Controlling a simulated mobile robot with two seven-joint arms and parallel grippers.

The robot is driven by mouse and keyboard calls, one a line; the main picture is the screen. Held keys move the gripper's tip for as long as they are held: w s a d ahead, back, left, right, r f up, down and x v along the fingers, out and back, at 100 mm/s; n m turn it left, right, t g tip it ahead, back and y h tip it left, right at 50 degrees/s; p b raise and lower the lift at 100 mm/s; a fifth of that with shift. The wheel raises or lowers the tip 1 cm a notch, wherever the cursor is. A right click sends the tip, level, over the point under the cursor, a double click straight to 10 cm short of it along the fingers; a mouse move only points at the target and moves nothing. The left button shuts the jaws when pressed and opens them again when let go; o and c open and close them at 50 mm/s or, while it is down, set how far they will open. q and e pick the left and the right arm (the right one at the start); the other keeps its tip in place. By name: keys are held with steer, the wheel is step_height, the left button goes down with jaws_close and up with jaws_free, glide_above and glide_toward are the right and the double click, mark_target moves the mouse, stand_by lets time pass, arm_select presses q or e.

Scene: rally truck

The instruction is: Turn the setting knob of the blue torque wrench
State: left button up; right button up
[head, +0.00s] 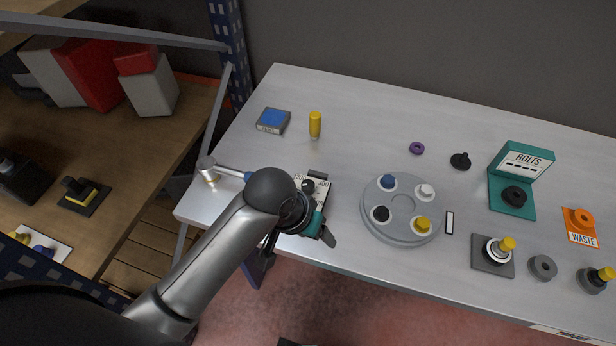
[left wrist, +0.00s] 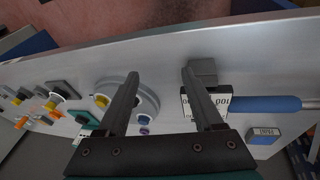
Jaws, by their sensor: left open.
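The torque wrench has a blue handle (left wrist: 265,104), mostly hidden behind my arm in the head view, where its metal head (head: 207,166) shows at the left. A block with a white number scale (head: 322,190) lies at the handle's right end; the scale also shows in the left wrist view (left wrist: 222,104). A dark round knob-like part (head: 308,186) shows by the scale; I cannot tell whether it is the setting knob. My left gripper (left wrist: 163,97) is open and empty, pointing down by the scale block. One finger overlaps the block in the left wrist view; contact is unclear.
A grey round tray (head: 403,207) with coloured pegs stands right of the gripper. A blue box (head: 272,120) and a yellow-topped bottle (head: 315,125) stand behind. A teal bolts stand (head: 511,190) is further right. The table's front edge is close to the gripper.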

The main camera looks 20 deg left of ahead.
arm_select(q)
steer(key=w+d+r, duration=0.1)
steer(key=w+r, duration=0.2)
steer(key=w, duration=0.2)
step_height(320, 180, up, 10)
steer(key=n+g+y, duration=0.3)
steer(key=n, duration=0.1)
glide_above(308, 185)
step_height(308, 185, down, 15)
steer(key=shift+r+b, duration=0.2)
steer(key=shift+b, duration=0.2)
steer(key=shift+c, duration=0.2)
jaws_close()
